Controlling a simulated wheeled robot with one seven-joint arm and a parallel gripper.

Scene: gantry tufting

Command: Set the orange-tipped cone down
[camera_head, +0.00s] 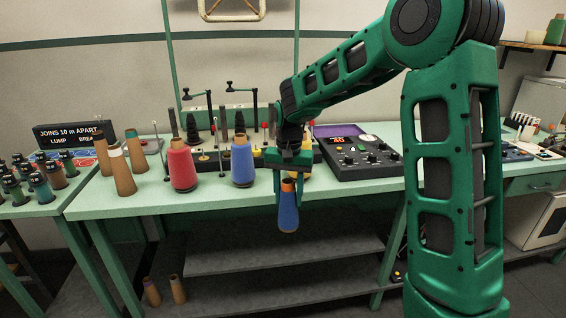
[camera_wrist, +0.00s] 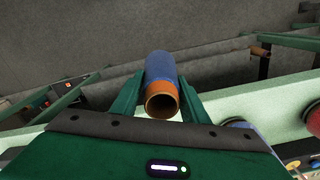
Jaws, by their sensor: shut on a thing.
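My gripper (camera_head: 288,180) is shut on the orange-tipped cone (camera_head: 288,212), a cone wound with blue yarn with an orange top end. It hangs upright, in front of the table's front edge in the head view. In the wrist view the gripper's green fingers (camera_wrist: 160,97) flank the cone (camera_wrist: 161,75), and its open orange end faces the camera. The green table (camera_head: 130,200) is behind the held cone in the head view, and its top edge (camera_wrist: 275,118) runs below it in the wrist view.
A red cone (camera_head: 181,166) and another blue cone (camera_head: 242,162) stand on the table left of my gripper. Bare tan cones (camera_head: 122,172) stand farther left. A dark control box (camera_head: 360,155) is to the right. A grey shelf (camera_head: 285,257) lies below, mostly clear.

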